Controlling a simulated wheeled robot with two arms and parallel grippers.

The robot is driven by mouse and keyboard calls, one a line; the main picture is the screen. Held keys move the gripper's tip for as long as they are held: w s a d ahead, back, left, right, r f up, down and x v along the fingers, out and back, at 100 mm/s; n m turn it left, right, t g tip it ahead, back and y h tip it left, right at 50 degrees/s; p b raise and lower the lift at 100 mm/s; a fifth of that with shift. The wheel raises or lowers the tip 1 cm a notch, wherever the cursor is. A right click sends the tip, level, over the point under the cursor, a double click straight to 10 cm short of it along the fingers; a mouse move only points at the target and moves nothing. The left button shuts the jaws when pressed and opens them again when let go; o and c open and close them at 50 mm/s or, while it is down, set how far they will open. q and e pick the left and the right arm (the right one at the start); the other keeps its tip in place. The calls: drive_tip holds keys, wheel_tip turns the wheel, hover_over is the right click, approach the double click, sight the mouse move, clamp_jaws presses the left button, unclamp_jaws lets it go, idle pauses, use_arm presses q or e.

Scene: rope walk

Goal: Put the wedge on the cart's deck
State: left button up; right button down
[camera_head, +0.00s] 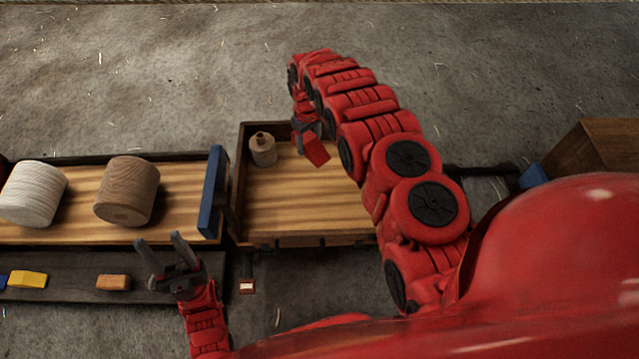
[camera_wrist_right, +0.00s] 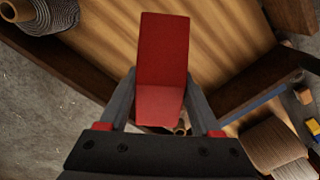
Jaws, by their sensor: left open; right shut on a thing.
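A red wedge (camera_head: 315,152) is held by my right gripper (camera_head: 308,128) over the far part of the cart's deck (camera_head: 300,211). In the right wrist view the wedge (camera_wrist_right: 163,50) sits between the two grey fingers, with the striped wooden deck (camera_wrist_right: 220,45) behind it. I cannot tell whether the wedge touches the deck. My left gripper (camera_head: 160,243) is open and empty at the front edge of the bench on the left.
A small wooden bobbin (camera_head: 262,149) stands in the deck's far left corner. Dark rims edge the deck. A blue plate (camera_head: 212,192) stands left of it. The bench holds white (camera_head: 32,193) and brown (camera_head: 127,190) spools. Yellow (camera_head: 28,279) and orange (camera_head: 113,282) blocks lie on a lower shelf.

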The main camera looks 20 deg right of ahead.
drive_tip(key=s+f+n+p, duration=0.1)
drive_tip(key=s+f+p, duration=0.2)
drive_tip(key=s+f, duration=0.4)
drive_tip(key=b, duration=0.2)
hover_over(318, 203)
wheel_tip(318, 203, down, 6)
drive_tip(key=shift+r, duration=0.1)
drive_tip(key=shift+f+b, duration=0.75)
drive_tip(key=shift+f, duration=1.15)
drive_tip(key=shift+f, duration=0.2)
drive_tip(key=shift+c, duration=0.4)
unclamp_jaws()
